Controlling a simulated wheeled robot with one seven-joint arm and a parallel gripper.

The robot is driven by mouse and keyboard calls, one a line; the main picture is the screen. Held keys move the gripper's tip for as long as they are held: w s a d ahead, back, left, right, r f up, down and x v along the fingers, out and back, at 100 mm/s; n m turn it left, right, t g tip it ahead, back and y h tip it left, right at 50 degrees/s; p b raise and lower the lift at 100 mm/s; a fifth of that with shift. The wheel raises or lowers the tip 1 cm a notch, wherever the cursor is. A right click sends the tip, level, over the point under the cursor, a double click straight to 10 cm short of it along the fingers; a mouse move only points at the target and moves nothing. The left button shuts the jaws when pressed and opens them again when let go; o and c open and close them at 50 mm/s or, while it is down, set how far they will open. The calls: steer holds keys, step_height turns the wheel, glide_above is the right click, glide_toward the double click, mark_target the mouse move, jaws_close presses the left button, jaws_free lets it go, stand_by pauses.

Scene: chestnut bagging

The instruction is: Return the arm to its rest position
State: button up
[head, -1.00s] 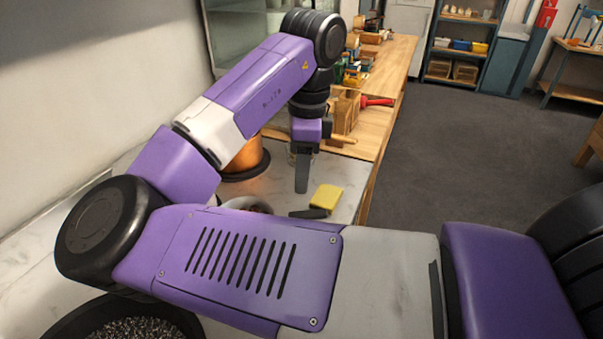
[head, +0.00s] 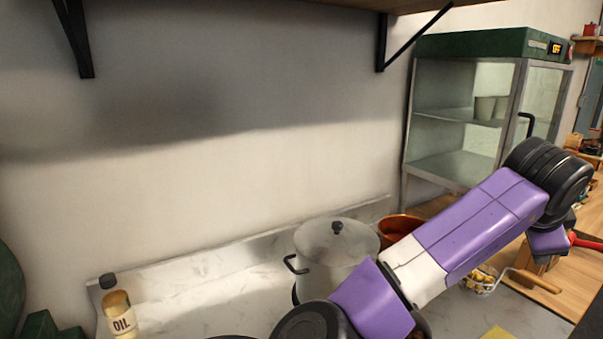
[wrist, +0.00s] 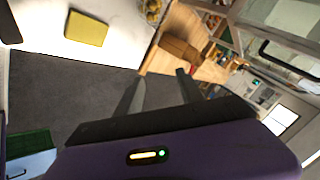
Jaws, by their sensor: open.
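My gripper (wrist: 162,90) shows in the wrist view with its two fingers apart and nothing between them. It points out over the grey floor and the end of a wooden counter. In the head view my purple and white arm (head: 465,235) reaches up to the right over the counter. Its wrist bends down at the right edge, and the fingers there are hidden or out of frame.
A lidded pot (head: 335,262), copper pot (head: 400,228) and oil bottle (head: 120,315) stand on the pale counter. A wire basket (head: 482,281) and a yellow block (wrist: 87,28) lie near the arm. A glass cabinet (head: 480,120) stands behind; a shelf bracket (head: 383,42) hangs above.

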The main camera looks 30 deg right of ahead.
steer(key=w+d+r+n+h, duration=0.1)
steer(key=d+r+n+h, duration=0.2)
steer(key=r+h, duration=0.4)
steer(key=w+a+r+n+t+h, duration=0.3)
steer(key=w+a+r+n+t, duration=0.1)
steer(key=r+n+t, duration=0.15)
steer(key=w+a+f+n+t+y, duration=0.35)
steer(key=a+n+t, duration=0.4)
steer(key=a, duration=0.25)
steer(key=w+a+f+n+t+y, duration=0.2)
steer(key=a+f+n+t+y, duration=0.15)
steer(key=a+n+t, duration=0.4)
steer(key=s+a+f+n+y, duration=0.3)
steer(key=s+a+f+y, duration=0.2)
steer(key=a+f, duration=0.25)
steer(key=s+a+f+n+y, duration=0.35)
steer(key=a+f+y, duration=0.2)
steer(key=a, duration=0.25)
steer(key=s+a+f+m+g, duration=0.1)
steer(key=s+a+f+g, duration=0.2)
steer(key=s+f, duration=0.4)
steer(key=s+a+f+m+g+y, duration=0.1)
steer(key=s+a+f+g, duration=0.3)
steer(key=s, duration=0.9)
step_height(320, 180, down, 3)
steer(key=shift+s+a+f+m, duration=0.15)
steer(key=shift+s+m, duration=0.1)
steer(key=shift+m, duration=0.25)
